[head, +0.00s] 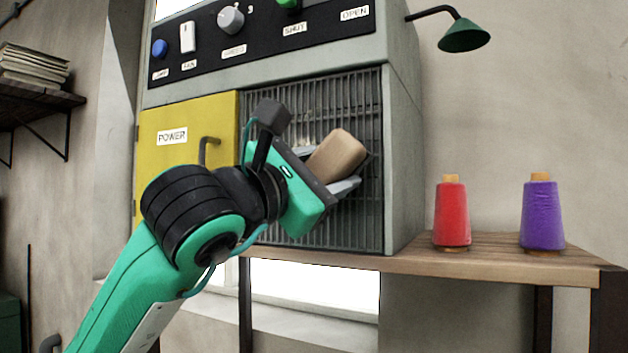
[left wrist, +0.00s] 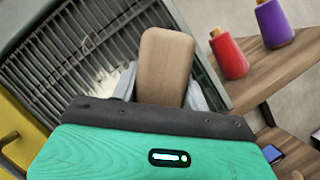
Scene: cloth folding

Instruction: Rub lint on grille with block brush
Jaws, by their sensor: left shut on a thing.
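The grille (head: 362,215) is a panel of dark vertical slats in the grey machine; it also shows in the left wrist view (left wrist: 62,55). Pale greyish lint (left wrist: 88,62) shows on the slats in the left wrist view, and a little shows in the head view above my gripper. My left gripper (head: 325,175) is in front of the grille, shut on the wooden block brush (head: 338,153). The brush's tan back also shows in the left wrist view (left wrist: 165,65). Its bristle side is hidden, so I cannot tell whether it touches the slats. My right gripper is not in view.
A yellow POWER door (head: 160,160) with a handle is left of the grille. A control panel (head: 270,35) is above. Red (head: 452,215) and purple (head: 542,215) thread cones stand on the wooden bench (head: 490,255) at right. A green lamp (head: 464,36) juts out above.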

